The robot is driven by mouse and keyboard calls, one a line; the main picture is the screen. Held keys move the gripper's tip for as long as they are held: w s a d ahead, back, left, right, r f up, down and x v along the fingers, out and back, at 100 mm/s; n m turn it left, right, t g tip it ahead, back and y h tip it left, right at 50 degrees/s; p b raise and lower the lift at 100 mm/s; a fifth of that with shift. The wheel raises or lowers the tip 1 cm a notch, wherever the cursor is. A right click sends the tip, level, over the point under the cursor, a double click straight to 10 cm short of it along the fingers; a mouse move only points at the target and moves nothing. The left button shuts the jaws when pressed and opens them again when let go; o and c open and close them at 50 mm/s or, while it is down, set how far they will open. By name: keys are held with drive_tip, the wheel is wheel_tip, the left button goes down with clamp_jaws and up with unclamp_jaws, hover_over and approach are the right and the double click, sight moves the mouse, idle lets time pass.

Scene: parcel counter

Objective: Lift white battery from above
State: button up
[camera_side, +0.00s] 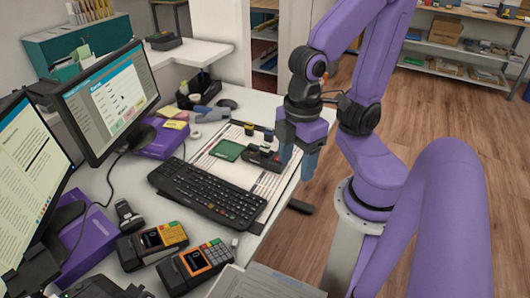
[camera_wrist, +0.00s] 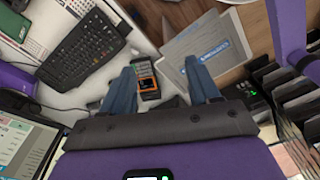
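My gripper (camera_side: 297,165) hangs over the counter's right edge in the side view, fingers pointing down. In the wrist view its two blue fingers (camera_wrist: 160,68) are wide apart, with nothing held between them. A small white upright piece (camera_side: 235,243) stands on the counter beside the orange-trimmed card terminal in the side view; it may be the white battery, but it is too small to be sure. It is well in front of my gripper and apart from it. I cannot make out the battery in the wrist view.
An orange-trimmed card terminal (camera_side: 196,265) and a yellow-trimmed one (camera_side: 152,242) stand at the front. A black keyboard (camera_side: 208,192) lies mid-counter, also seen in the wrist view (camera_wrist: 84,48). A green card (camera_side: 227,150) and black device (camera_side: 262,158) lie near my gripper. Monitors stand left.

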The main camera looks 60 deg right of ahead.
drive_tip(key=shift+w, duration=0.1)
drive_tip(key=w+d+f+m, duration=0.2)
drive_tip(key=w+m, duration=0.7)
drive_tip(key=w, duration=0.3)
drive_tip(key=m, duration=2.2)
hover_over(265, 145)
wheel_tip(265, 145, down, 9)
drive_tip(key=f, duration=1.1)
drive_tip(key=shift+a+f, duration=0.25)
drive_tip(key=shift+a, duration=0.1)
drive_tip(key=shift+s+d+f, duration=0.1)
drive_tip(key=shift+d+f, duration=0.1)
drive_tip(key=shift+f, duration=1.1)
drive_tip(key=shift+d+f, duration=0.15)
drive_tip(key=shift+f, duration=1.15)
drive_tip(key=c, duration=1.1)
